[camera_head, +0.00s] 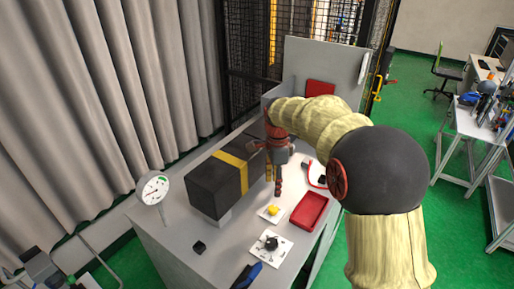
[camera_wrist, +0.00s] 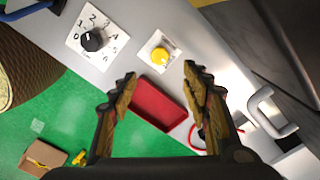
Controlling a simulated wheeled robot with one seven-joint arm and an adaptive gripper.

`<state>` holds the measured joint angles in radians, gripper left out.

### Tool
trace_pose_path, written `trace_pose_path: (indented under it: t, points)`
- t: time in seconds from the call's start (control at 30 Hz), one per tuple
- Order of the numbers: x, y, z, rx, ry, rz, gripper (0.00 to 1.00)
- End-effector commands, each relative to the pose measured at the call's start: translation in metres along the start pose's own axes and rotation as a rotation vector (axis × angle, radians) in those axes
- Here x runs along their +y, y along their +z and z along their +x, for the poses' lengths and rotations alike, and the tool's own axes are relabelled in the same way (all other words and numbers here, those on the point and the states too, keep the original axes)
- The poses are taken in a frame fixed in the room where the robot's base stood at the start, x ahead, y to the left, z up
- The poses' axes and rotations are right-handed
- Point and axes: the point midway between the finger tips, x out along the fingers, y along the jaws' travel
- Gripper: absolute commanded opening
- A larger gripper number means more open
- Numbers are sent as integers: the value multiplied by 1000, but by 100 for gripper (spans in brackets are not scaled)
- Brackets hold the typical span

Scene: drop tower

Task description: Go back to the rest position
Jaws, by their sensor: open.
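My gripper (camera_head: 277,185) hangs above the grey workbench (camera_head: 180,239), beside a black box with a yellow band (camera_head: 231,170). My arm, in a pale yellow cover, reaches in from the right. In the wrist view my gripper (camera_wrist: 160,78) is open, with its two fingers apart and nothing between them. A red tray (camera_wrist: 160,101) shows beyond the fingertips, and it looks empty. The tray also shows in the head view (camera_head: 309,211), to the right of the gripper.
A yellow button (camera_head: 272,210) and a black dial knob (camera_head: 271,243) sit on white plates. A round gauge (camera_head: 154,187) stands at the bench's left edge. A blue-handled tool (camera_head: 247,276) lies at the front. An upright grey panel (camera_head: 335,66) stands behind.

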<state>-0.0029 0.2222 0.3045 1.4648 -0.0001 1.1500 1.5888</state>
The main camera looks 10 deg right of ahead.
Motion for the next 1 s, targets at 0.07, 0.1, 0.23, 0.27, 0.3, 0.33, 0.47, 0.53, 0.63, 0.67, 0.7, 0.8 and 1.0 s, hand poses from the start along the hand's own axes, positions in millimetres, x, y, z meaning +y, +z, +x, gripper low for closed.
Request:
trace_pose_path:
  t: [0.07,0.1,0.23,0.27,0.3,0.33,0.47,0.53,0.63,0.67,0.7,0.8,1.0]
  points:
    - [0,0,0,0,0,-4,48]
    - [0,0,0,0,0,-16,48]
    - [-2,0,0,0,-8,-132,48]
    - [-3,0,0,1,-13,-177,48]
    - [-3,0,3,2,-15,-243,48]
    - [0,0,8,1,-10,-296,48]
    - [24,0,27,-4,16,-543,48]
    - [41,-1,28,-5,15,-677,48]
    - [72,-1,27,1,-2,-876,48]
    - [83,-2,27,6,-11,-938,48]
    - [98,-2,26,13,-24,-1015,48]
    - [134,-3,24,38,-58,-1187,48]
    - [203,-4,29,112,-132,-1438,48]
